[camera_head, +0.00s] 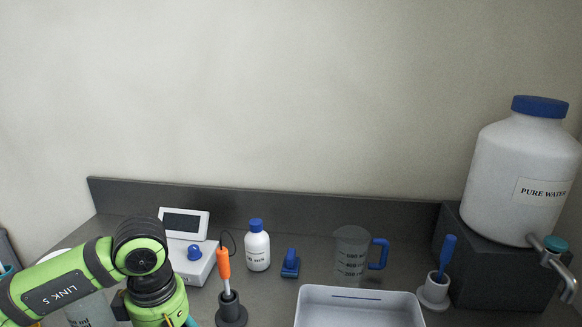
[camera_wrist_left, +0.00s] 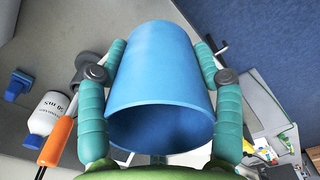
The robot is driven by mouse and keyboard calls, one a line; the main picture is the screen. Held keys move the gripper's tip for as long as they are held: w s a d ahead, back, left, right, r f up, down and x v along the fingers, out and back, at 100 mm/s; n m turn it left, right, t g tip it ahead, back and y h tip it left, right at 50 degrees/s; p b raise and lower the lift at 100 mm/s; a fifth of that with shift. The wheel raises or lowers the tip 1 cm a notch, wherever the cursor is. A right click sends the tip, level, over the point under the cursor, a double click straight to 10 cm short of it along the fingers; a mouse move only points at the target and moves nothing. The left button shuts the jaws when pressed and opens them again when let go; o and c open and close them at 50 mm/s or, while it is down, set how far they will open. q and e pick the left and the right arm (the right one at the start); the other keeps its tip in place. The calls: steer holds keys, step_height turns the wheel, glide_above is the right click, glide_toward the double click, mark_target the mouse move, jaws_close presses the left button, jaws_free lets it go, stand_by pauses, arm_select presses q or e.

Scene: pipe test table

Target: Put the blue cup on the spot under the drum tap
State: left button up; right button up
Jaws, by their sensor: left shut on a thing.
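The blue cup (camera_wrist_left: 158,65) fills the middle of the left wrist view, its wide dark opening facing the camera. My left gripper (camera_wrist_left: 163,58) is shut on it, with teal fingers on both sides. In the head view my green left arm is at the lower left; the cup and fingertips are hidden or below the picture. The white drum (camera_head: 523,175) marked PURE WATER stands on a dark block at the right. Its tap (camera_head: 553,255) has a teal knob and hangs over the block's front. The spot under the tap is not in view. My right gripper is not in view.
On the grey table stand a white device with a screen (camera_head: 185,224), an orange-handled tool (camera_head: 224,264) in a dark stand, a small bottle (camera_head: 257,248), a blue clip-like object (camera_head: 290,264), a measuring jug (camera_head: 350,257), a white tray (camera_head: 359,294) and a blue-handled tool (camera_head: 446,253) in a holder.

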arm_select(q)
steer(key=m, duration=0.2)
steer(key=s+f+m, duration=0.1)
steer(key=m, duration=0.4)
steer(key=shift+s+d+f, duration=0.25)
steer(key=shift+d+f, duration=0.05)
steer(key=shift+d, duration=0.1)
steer(key=m, duration=0.2)
steer(key=s+f+m, duration=0.1)
steer(key=m, duration=0.3)
steer(key=shift+s+d+f, duration=0.15)
steer(key=shift+s+d, duration=0.1)
steer(key=shift+d, duration=0.1)
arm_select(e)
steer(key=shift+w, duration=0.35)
arm_select(q)
steer(key=shift+w, duration=0.1)
